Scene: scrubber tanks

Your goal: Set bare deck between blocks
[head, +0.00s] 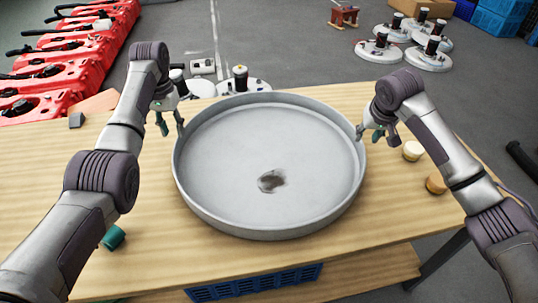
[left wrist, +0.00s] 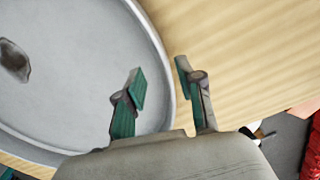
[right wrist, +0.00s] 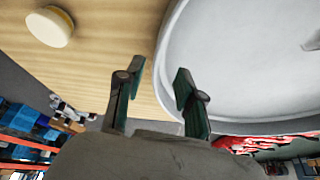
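A large round grey pan-shaped deck (head: 230,160) lies on the wooden table, its inside empty except for a dark patch (head: 271,181) near the middle. My left gripper (head: 171,128) is open at the pan's left rim. In the left wrist view the rim passes between its spread fingers (left wrist: 160,82), with a gap left. My right gripper (head: 369,133) is open at the right rim. In the right wrist view its fingers (right wrist: 156,82) are also apart, one on each side of the rim. I cannot make out clear blocks beside the pan.
White round units (head: 240,84) stand behind the pan. Red tanks (head: 60,62) line the left.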

